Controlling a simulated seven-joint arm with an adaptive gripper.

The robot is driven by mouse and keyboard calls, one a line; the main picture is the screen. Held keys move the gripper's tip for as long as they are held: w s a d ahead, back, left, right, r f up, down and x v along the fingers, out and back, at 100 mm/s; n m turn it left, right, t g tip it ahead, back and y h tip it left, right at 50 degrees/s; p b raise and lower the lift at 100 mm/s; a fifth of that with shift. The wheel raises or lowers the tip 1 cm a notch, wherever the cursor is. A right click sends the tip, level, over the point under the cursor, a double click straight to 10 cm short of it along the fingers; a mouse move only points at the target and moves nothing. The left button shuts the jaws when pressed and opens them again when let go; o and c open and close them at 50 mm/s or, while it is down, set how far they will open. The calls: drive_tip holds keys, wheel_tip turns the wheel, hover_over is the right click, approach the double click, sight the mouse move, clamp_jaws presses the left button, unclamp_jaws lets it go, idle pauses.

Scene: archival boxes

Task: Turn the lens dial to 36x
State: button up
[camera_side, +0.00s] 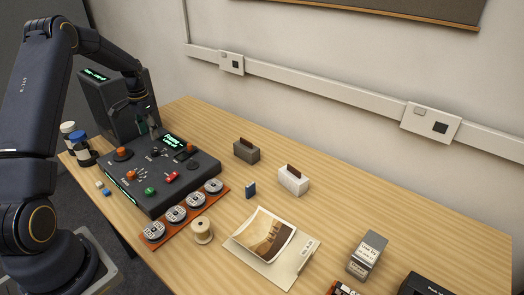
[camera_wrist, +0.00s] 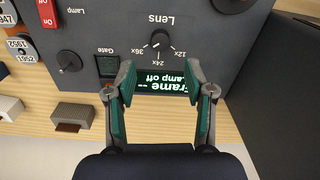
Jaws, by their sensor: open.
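The lens dial (camera_wrist: 160,39) is a black round knob on the dark control panel (camera_wrist: 225,45), with 12x, 24x and 36x marked around it; the wrist view shows the lettering upside down. I cannot tell for sure which mark its pointer faces. My gripper (camera_wrist: 160,76) is open and empty, its two green-padded fingers apart. In the wrist picture the dial lies beyond the fingertips, roughly centred between them and not held. In the side view my gripper (camera_side: 142,125) hangs over the back part of the panel. A lit display (camera_wrist: 165,86) reads "Frame --" and "Lamp off".
A dark upright screen box (camera_side: 110,105) stands behind. Film reels (camera_side: 177,213) on an orange rack line the front. The table's right middle is mostly clear.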

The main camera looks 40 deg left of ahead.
wheel_tip(320, 180, up, 4)
drive_tip(key=shift+r, duration=0.15)
